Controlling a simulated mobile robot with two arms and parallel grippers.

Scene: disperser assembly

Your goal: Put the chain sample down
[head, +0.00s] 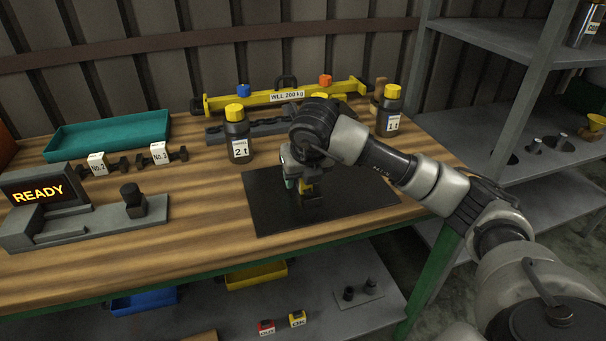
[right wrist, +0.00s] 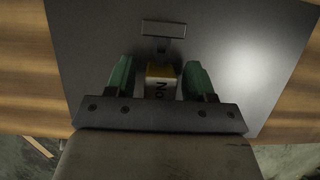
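A chain sample (right wrist: 161,85) with a yellow and white tag reading "No" is at the dark mat (head: 262,200). My right gripper (right wrist: 158,80) is low over the mat, its green fingers on either side of the tag. In the right wrist view a gap shows between the tag and each finger, so the gripper looks open around it. In the head view my right gripper (head: 298,185) and arm partly hide the sample. Two more samples, No.2 (head: 97,164) and No.3 (head: 158,153), lie at left on the table. My left gripper is out of view.
A "READY" device (head: 105,222) stands at left and a teal tray (head: 108,135) behind. Dark bottles (head: 238,140) (head: 389,112) with yellow caps flank my arm. A yellow beam (head: 227,102) lies at the back. Grey shelves (head: 500,40) stand at right. The mat's right part is clear.

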